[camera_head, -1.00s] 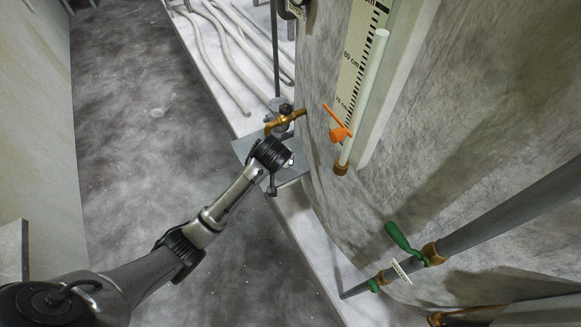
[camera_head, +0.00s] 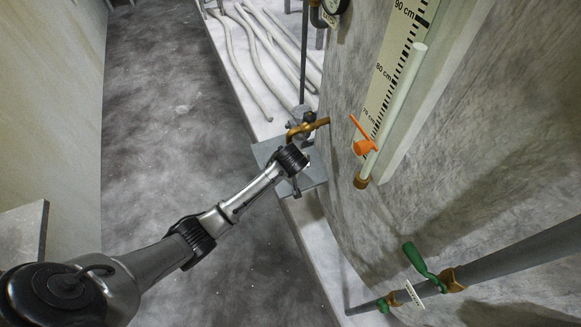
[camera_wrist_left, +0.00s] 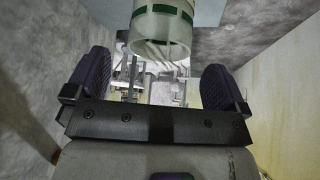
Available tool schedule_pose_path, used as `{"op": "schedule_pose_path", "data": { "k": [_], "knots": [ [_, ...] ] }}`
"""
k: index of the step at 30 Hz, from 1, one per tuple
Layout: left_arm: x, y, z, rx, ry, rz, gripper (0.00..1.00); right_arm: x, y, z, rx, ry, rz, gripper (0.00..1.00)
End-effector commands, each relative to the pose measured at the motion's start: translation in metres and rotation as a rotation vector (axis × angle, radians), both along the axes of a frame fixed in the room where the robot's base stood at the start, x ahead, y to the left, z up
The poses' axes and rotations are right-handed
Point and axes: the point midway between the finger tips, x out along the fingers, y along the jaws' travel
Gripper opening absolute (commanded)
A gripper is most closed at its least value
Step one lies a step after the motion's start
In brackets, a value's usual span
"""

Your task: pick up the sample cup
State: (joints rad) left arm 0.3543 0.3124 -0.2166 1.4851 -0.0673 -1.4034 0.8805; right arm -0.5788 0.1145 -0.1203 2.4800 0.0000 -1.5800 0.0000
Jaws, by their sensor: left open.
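The sample cup (camera_wrist_left: 162,32), a pale translucent cylinder with a green band, shows at the top centre of the left wrist view. Its round end faces the camera. My left gripper (camera_wrist_left: 157,64) is open, with one dark pad on each side of the picture and the cup beyond and above the gap between them. No contact shows. In the head view the left gripper (camera_head: 301,172) is at the small grey shelf (camera_head: 268,152) below the brass tap (camera_head: 308,128). I cannot make out the cup there. My right gripper is not in view.
A large grey tank wall (camera_head: 440,190) fills the right, with a level scale (camera_head: 396,60) and an orange-handled valve (camera_head: 364,146). A pipe with a green handle (camera_head: 424,266) is at lower right. Pale hoses (camera_head: 262,55) lie behind. The dark floor (camera_head: 165,120) is clear.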

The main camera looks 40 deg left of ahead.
Motion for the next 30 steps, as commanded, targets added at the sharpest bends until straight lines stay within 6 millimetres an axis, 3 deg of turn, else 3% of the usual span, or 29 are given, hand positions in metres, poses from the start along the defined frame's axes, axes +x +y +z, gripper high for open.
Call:
{"op": "schedule_pose_path", "data": {
  "k": [12, 24, 30],
  "knots": [
    [0.019, 0.016, -0.04, 0.0, 0.002, 0.0, 1.0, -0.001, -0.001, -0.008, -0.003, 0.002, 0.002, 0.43],
    [0.023, 0.019, -0.047, 0.0, 0.0, -0.001, 1.0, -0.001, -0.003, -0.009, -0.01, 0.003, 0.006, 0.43],
    [0.023, 0.019, -0.047, 0.0, 0.0, -0.001, 0.82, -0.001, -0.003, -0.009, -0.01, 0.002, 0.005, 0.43]
  ]
}}
